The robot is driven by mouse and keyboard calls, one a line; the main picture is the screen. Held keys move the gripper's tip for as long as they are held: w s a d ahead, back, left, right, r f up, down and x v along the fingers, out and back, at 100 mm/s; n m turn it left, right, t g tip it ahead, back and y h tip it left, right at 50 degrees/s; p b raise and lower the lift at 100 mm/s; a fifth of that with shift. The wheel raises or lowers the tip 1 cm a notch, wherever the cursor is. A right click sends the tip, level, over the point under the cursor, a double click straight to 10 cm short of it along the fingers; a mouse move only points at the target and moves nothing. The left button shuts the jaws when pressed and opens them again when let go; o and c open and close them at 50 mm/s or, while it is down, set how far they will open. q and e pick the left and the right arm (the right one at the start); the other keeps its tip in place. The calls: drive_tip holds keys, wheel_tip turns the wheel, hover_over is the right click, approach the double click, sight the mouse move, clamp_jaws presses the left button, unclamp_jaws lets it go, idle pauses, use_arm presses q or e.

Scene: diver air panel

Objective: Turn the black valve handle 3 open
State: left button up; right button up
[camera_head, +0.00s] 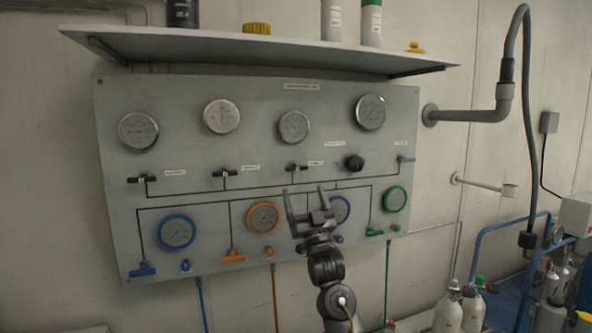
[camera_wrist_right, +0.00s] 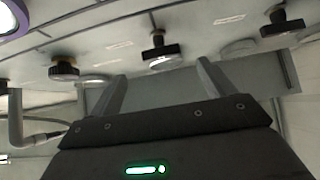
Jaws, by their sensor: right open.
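The grey panel (camera_head: 120,225) carries a row of black valve handles. The third from the left (camera_head: 296,167) is a small black T-shaped handle beside a white label. My right gripper (camera_head: 305,192) is open and empty, with its fingertips just below this handle in the head view. In the right wrist view, a black handle (camera_wrist_right: 160,50), likely the same one, lies beyond the gap between the open fingers (camera_wrist_right: 162,72), apart from them. Its exact angle is hard to tell. My left gripper is not in view.
Other black handles (camera_head: 225,173) (camera_head: 143,180) are to the left, and a round black knob (camera_head: 354,163) is to the right. A purple-rimmed gauge (camera_head: 341,209) is partly behind my gripper. A shelf (camera_head: 260,50) overhangs the panel. A grey pipe (camera_head: 470,116) is at the right.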

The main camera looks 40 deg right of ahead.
sight(296, 169)
drive_tip(key=p+x, duration=0.3)
drive_tip(key=x, duration=0.6)
drive_tip(key=shift+w+r, duration=0.15)
drive_tip(key=shift+w, duration=0.05)
drive_tip(key=c, duration=1)
